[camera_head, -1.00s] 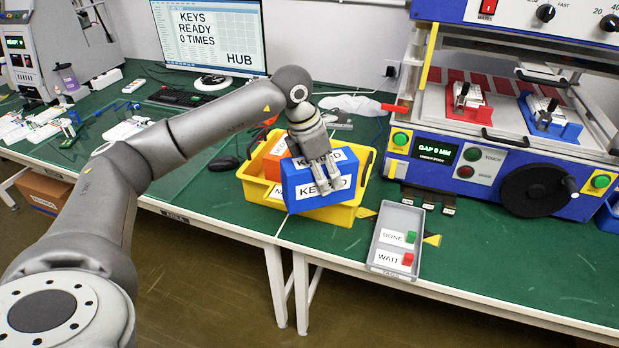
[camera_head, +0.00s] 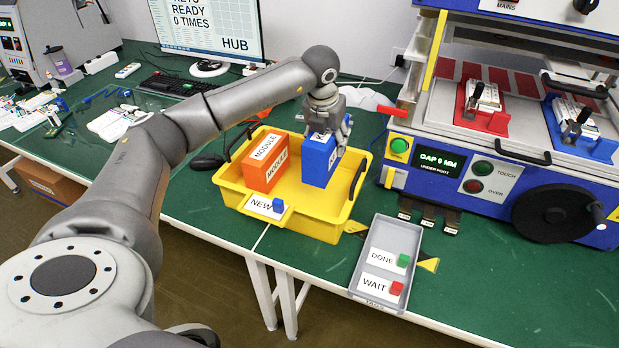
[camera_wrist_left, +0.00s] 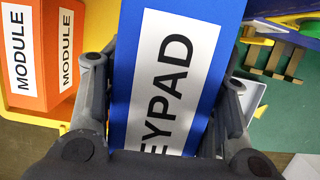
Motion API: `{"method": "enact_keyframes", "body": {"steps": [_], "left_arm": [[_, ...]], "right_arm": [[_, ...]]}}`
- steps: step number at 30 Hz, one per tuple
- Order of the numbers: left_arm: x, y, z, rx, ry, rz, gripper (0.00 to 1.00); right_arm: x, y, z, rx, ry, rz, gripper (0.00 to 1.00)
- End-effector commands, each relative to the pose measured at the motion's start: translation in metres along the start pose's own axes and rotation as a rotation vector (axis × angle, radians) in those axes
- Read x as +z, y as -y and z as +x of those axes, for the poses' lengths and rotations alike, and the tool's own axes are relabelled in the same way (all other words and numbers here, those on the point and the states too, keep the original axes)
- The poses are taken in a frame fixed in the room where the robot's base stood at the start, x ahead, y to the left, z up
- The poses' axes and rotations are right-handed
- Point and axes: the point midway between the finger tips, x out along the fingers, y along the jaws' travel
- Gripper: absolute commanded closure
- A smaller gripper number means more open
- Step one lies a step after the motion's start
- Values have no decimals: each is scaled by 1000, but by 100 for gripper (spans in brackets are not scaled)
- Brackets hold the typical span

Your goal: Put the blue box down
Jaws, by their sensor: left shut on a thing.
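The blue box (camera_head: 318,162) is upright in the yellow bin (camera_head: 325,228), to the right of an orange box. My left gripper (camera_head: 331,133) is shut on its upper part from above. In the left wrist view the blue box (camera_wrist_left: 178,70) shows a white label reading "EYPAD", with a finger on each side of it. Whether its bottom touches the bin floor cannot be told. My right gripper is not in view.
The orange box (camera_head: 266,161) labelled MODULE stands in the bin's left part. A NEW label with a small blue block (camera_head: 278,205) is at the bin's front. A grey tray (camera_head: 368,245) and a blue press machine (camera_head: 500,150) are to the right.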

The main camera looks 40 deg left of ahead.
Motion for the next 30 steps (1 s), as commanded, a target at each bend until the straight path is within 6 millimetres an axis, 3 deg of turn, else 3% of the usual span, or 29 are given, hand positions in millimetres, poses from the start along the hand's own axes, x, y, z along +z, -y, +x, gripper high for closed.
{"method": "enact_keyframes", "body": {"steps": [5, 9, 15, 23, 30], "left_arm": [[-10, 0, 29, 1, -4, 1, 78], [-17, 0, 52, 0, -2, 1, 78], [-21, 1, 69, -2, 1, 2, 78], [-31, 0, 100, -1, -1, 1, 78], [-31, 0, 102, -2, 2, 2, 78]], "right_arm": [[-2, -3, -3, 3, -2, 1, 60], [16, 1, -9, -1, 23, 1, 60], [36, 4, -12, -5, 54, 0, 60], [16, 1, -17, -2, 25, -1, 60], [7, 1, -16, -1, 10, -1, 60]]}}
